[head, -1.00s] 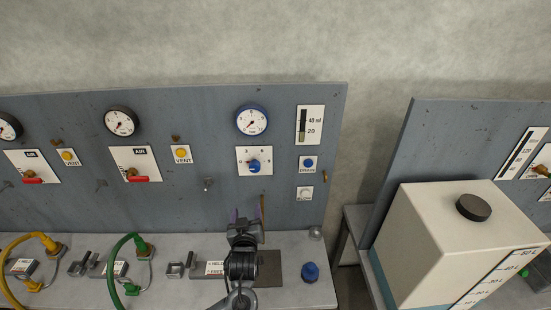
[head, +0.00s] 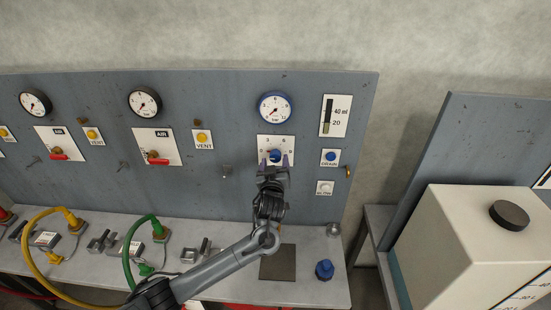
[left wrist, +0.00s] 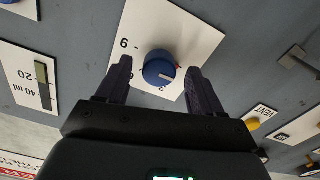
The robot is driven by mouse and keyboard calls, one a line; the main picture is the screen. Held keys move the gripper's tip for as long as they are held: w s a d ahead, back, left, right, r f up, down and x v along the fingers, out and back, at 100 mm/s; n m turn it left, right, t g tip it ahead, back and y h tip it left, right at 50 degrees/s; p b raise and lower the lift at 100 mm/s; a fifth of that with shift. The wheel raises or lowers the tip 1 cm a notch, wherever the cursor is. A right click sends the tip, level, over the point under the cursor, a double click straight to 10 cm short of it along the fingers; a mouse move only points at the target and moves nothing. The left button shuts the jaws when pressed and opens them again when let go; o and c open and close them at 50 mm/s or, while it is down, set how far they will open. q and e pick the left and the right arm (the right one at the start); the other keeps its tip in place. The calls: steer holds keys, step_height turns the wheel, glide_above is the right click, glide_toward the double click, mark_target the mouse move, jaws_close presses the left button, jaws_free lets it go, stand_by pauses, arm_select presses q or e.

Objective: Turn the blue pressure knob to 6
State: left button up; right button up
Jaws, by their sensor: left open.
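The blue pressure knob (head: 275,155) sits on a white dial plate (head: 262,143) on the grey panel, under a blue-rimmed gauge (head: 275,107). In the left wrist view the knob (left wrist: 159,68) shows a pale pointer line and a small red mark beside it; the plate carries a 6 at its left. My left gripper (head: 275,163) is open in front of the knob. In the left wrist view its two fingers (left wrist: 158,80) stand on either side of the knob, with gaps between; contact is not visible. My right gripper is not in view.
A DRAIN button (head: 330,156), a white button (head: 325,187) and a level window (head: 335,115) lie right of the plate. A VENT button (head: 201,138) is to its left. A blue-capped item (head: 324,269) stands on the bench. A large white tank (head: 440,250) is at the right.

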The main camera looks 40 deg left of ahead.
arm_select(q)
steer(key=shift+x, duration=1.35)
steer(key=shift+c, duration=0.5)
steer(key=c, duration=0.9)
